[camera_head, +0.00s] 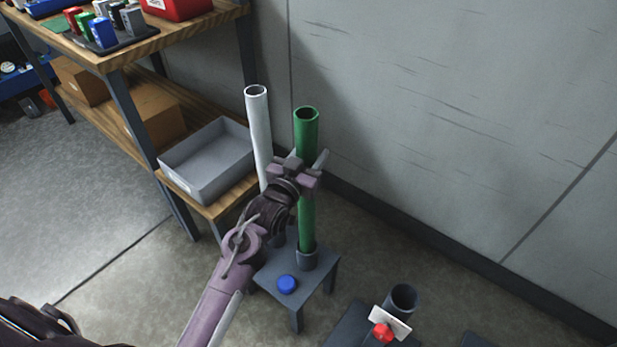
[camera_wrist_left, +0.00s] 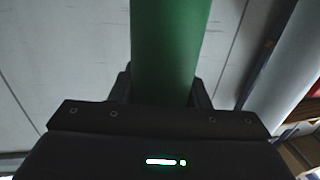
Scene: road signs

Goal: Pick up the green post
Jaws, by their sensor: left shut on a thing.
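The green post (camera_head: 307,215) stands upright, its lower end at a dark round socket (camera_head: 307,260) on a small grey stand (camera_head: 322,277). My left gripper (camera_head: 308,172) is shut around the post, somewhat above its middle. In the left wrist view the green post (camera_wrist_left: 168,45) runs between the fingers of my left gripper (camera_wrist_left: 163,88), which are mostly hidden by the gripper body. My right gripper is not in view.
A white post (camera_head: 258,125) stands close to the left of the green one, partly hidden by my arm. A blue cap (camera_head: 287,284) lies on the stand. A shelf with a grey bin (camera_head: 207,168) is at left, and a grey wall (camera_head: 440,110) behind. A dark tube (camera_head: 403,297) with a red knob (camera_head: 383,332) is at lower right.

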